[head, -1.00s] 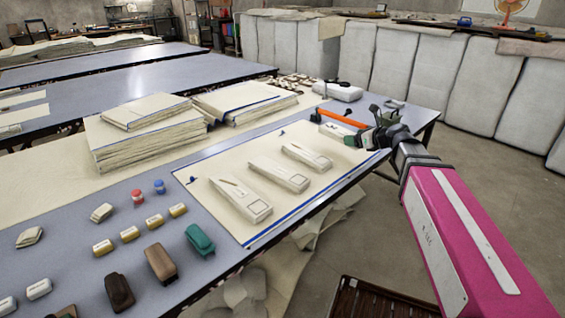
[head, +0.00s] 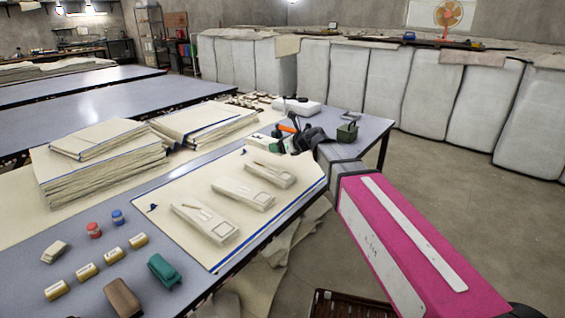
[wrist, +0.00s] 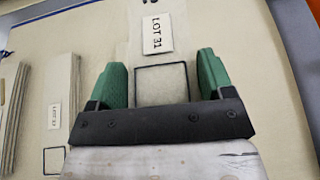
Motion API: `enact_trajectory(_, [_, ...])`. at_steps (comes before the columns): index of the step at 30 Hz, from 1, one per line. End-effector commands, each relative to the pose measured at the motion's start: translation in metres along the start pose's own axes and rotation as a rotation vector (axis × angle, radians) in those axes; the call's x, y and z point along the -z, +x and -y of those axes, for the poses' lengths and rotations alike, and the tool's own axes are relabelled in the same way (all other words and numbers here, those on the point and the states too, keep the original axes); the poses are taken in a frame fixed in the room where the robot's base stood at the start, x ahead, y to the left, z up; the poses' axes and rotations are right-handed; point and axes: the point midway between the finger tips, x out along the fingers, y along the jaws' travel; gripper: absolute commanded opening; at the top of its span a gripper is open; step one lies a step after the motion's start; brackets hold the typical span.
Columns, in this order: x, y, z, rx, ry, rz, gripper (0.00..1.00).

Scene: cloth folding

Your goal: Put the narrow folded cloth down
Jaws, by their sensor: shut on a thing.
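My gripper (head: 290,142) is over the far end of the cream sheet (head: 180,187) in the head view. In the wrist view its two green fingers (wrist: 160,85) are shut on a narrow folded cream cloth (wrist: 158,60), which has a "LOT 31" label and a black outlined square. The held cloth (head: 261,147) shows partly in the head view, left of my gripper. I cannot tell whether it touches the sheet. Three similar folded cloths lie in a row on the sheet: near (head: 204,223), middle (head: 243,194) and far (head: 268,173).
Stacks of folded cloth (head: 100,170) stand left of the sheet. Small blocks and stamps (head: 85,271) lie near me, with a green one (head: 164,269). The table edge is on the right.

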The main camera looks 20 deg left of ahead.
Motion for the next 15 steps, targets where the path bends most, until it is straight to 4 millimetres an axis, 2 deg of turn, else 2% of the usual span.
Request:
enact_trajectory(1, [0.006, 0.004, 0.014, 0.001, 0.003, -0.001, 0.49])
enact_trajectory(3, [0.014, 0.006, 0.027, 0.001, 0.002, -0.001, 0.49])
enact_trajectory(9, [0.033, 0.01, 0.06, 0.001, 0.001, 0.0, 0.49])
enact_trajectory(15, [0.042, 0.011, 0.07, -0.001, -0.001, 0.0, 0.49])
